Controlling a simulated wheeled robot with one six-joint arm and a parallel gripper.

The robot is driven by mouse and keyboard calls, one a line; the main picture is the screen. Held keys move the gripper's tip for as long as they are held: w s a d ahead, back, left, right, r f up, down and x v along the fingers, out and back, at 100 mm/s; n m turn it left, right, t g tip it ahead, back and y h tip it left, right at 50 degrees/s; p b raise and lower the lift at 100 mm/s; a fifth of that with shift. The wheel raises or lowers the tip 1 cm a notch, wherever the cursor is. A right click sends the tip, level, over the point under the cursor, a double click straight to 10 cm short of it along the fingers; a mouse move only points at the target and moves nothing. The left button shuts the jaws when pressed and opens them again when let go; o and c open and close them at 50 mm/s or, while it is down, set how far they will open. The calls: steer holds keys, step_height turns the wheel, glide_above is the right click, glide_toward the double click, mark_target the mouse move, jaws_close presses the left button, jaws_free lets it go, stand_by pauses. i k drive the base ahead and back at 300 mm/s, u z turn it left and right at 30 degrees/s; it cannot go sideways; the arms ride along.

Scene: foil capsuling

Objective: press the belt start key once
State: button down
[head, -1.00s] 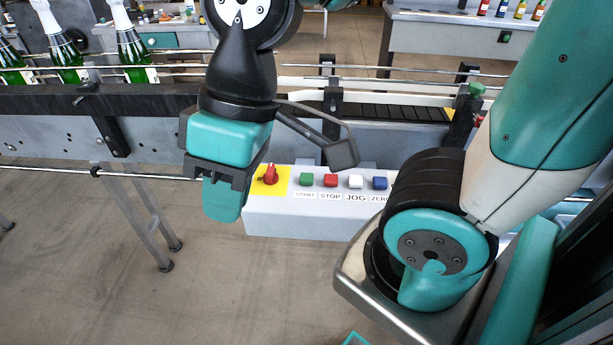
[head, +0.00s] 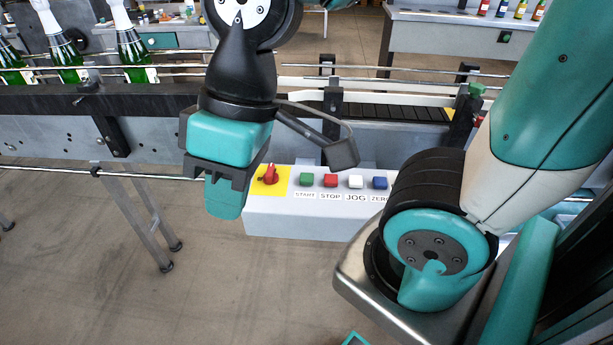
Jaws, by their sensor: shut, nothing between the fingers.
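My gripper (head: 224,198) is shut and empty, pointing down at the left of the box. In the picture it is left of the green key and apart from it. Its distance above or in front of the box is hard to tell.
A red rotary switch (head: 269,176) on a yellow plate lies between my gripper and the green key. Behind runs the conveyor (head: 60,103) with rails and several green bottles (head: 133,55) at the left. Open floor (head: 90,290) lies at the lower left.

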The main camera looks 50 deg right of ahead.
mark_target(305, 178)
steer(key=z, duration=2.55)
steer(key=k, duration=0.55)
steer(key=u, duration=1.4)
